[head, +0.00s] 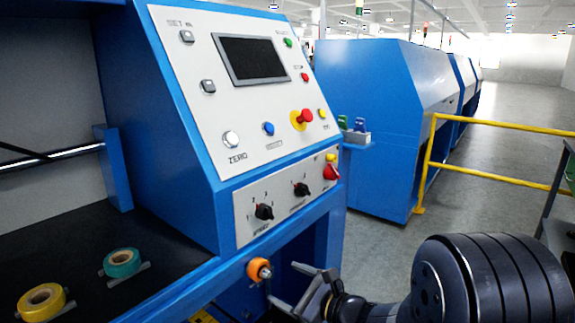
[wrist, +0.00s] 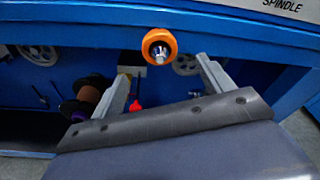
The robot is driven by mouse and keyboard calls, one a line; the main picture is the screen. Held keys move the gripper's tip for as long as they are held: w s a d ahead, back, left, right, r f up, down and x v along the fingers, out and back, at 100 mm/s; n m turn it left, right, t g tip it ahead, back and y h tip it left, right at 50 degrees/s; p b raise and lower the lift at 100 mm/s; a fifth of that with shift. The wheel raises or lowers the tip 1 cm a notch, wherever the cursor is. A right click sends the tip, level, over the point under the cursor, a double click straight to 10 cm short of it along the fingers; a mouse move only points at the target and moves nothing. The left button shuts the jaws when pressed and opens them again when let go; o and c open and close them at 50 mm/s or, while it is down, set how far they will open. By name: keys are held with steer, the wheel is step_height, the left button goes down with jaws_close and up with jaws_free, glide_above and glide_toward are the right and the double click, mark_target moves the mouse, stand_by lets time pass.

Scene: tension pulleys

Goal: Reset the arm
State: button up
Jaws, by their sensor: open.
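My gripper (head: 284,286) is at the lower middle of the head view, in front of the blue machine (head: 190,150). Its two grey fingers are spread, with nothing held between them. In the wrist view my gripper (wrist: 164,68) points at the machine's front. An orange pulley (head: 259,270) with a metal centre sits on the machine's front edge, just beyond the fingertips. It also shows in the wrist view (wrist: 159,46), above and between the fingers, and looks apart from them.
A yellow roll (head: 42,300) and a teal roll (head: 122,262) lie on the black bed at left. The sloped control panel (head: 240,70) rises above the gripper. A brown spool (wrist: 93,90) sits under the machine edge. A yellow rail (head: 495,178) stands at right beside open floor.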

mark_target(270, 275)
steer(key=x, duration=0.8)
steer(key=shift+a+f+b, duration=0.1)
steer(key=shift+b, duration=0.3)
steer(key=p+v, duration=0.2)
steer(key=v, duration=0.1)
steer(key=shift+d, duration=0.4)
steer(key=shift+s+p, duration=0.15)
steer(key=shift+p, duration=0.2)
steer(key=shift+f+p+v, duration=0.25)
steer(key=shift+p+v, duration=0.05)
steer(key=shift+v, duration=0.85)
steer(key=shift+s, duration=0.1)
